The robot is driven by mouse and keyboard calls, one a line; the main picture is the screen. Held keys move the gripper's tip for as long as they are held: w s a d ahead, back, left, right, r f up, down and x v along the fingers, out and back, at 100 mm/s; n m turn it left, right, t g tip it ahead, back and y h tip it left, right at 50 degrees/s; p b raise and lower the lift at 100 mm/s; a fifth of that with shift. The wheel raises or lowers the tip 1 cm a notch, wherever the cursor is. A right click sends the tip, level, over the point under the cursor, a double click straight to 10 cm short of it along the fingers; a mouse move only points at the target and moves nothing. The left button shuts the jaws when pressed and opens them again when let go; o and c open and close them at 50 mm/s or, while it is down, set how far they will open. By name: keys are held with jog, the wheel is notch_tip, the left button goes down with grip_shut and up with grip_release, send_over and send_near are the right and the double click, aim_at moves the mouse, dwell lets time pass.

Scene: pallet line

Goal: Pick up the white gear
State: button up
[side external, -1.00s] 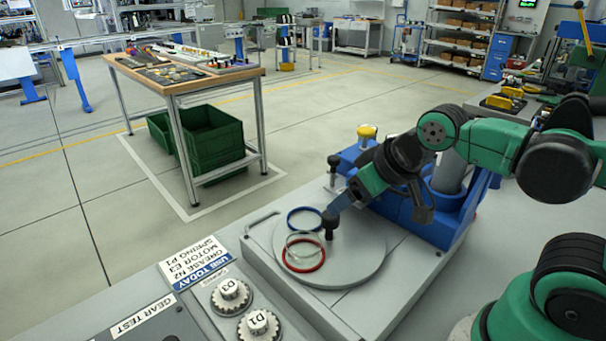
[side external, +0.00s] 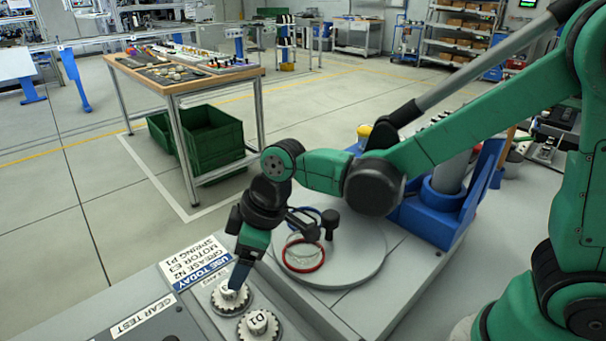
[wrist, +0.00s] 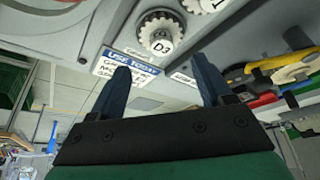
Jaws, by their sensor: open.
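Two whitish toothed gears sit on the grey panel at the bottom of the side view. The one labelled D3 (side external: 229,303) is the farther, and the one labelled D1 (side external: 259,325) is nearer. My gripper (side external: 239,276) points down at D3, and its fingers partly cover that gear's top in this view. In the wrist view my gripper (wrist: 160,70) is open and empty, with D3 (wrist: 159,33) just beyond the gap between its fingertips. D1 (wrist: 208,4) is cut off by the top edge there.
A round grey turntable (side external: 355,262) stands right of the gears, with a red ring (side external: 304,268), a clear ring and a blue ring. A black post (side external: 331,225) rises from it. A "USE TODAY" label (side external: 199,266) and a "GEAR TEST" label (side external: 143,316) lie beside the gears.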

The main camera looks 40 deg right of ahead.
aim_at(230, 292)
jog(key=shift+x, duration=2.95)
jog(key=shift+a, duration=0.1)
grip_shut()
